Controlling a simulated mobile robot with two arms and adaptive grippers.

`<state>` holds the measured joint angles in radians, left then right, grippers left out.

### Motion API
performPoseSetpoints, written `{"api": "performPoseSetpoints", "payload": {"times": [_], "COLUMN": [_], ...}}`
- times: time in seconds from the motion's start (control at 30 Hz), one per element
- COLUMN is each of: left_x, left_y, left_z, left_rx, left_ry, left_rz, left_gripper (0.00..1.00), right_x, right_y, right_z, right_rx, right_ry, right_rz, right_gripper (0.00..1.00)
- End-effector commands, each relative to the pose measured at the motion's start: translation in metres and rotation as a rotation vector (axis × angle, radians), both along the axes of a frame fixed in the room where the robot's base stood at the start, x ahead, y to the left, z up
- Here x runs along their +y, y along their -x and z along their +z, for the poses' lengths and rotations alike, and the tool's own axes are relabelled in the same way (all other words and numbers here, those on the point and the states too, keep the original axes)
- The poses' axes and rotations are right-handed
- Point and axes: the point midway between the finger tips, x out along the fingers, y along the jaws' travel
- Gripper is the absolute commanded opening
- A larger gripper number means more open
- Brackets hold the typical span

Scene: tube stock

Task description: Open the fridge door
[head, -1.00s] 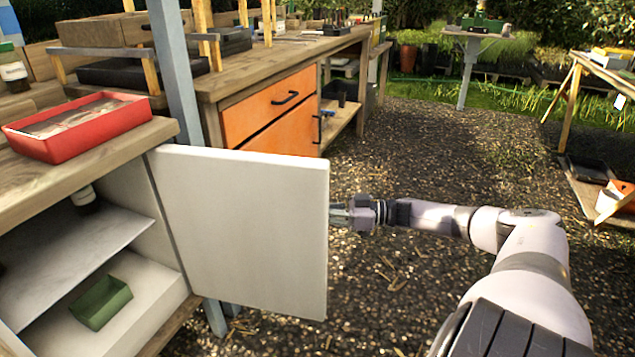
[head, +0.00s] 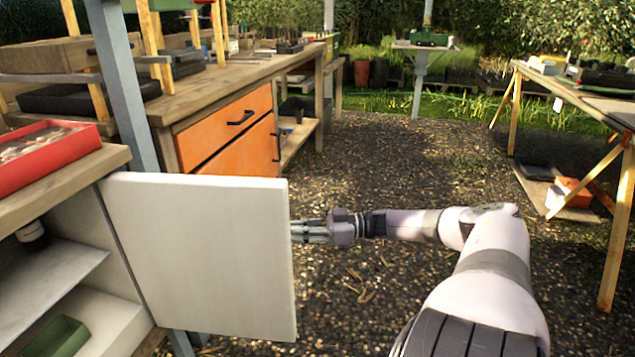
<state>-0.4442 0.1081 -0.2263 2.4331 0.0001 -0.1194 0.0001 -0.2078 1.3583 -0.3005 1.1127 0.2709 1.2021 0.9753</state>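The fridge door (head: 205,255) is a white panel standing swung open, hinged at its left edge on the white fridge cabinet (head: 95,318) under the wooden counter. The cabinet's inside with its shelf shows at the lower left. My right gripper (head: 308,231) is at the door's free right edge, with its fingers pointing left. The fingertips reach the edge or pass behind it, so I cannot tell whether they touch the door or are apart. No handle shows on the visible door face. My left gripper is out of view.
A red tray (head: 60,165) sits on the counter above the fridge. A green tray (head: 62,337) lies inside the fridge. An orange drawer cabinet (head: 225,130) stands behind the door. A wooden table (head: 590,105) stands at right. Open gravel floor (head: 400,165) lies between.

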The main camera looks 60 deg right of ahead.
Motion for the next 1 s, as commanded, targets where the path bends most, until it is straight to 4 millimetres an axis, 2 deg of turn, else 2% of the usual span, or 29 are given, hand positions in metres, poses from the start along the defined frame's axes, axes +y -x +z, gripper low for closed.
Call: {"api": "performPoseSetpoints", "payload": {"times": [0.2, 0.4, 1.0], "left_x": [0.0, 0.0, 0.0], "left_y": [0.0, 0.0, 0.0], "left_z": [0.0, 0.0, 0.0], "left_rx": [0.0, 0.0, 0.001], "left_ry": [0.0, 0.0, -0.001], "left_rz": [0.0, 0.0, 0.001], "left_gripper": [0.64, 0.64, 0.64], "right_x": [-0.028, -0.044, -0.047], "right_y": [0.035, 0.054, 0.059], "right_z": [-0.001, 0.0, 0.0], "right_rx": [0.004, 0.0, -0.003], "right_ry": [0.003, 0.0, -0.001], "right_rz": [-0.001, 0.001, 0.002], "right_gripper": [0.2, 0.2, 0.2]}}
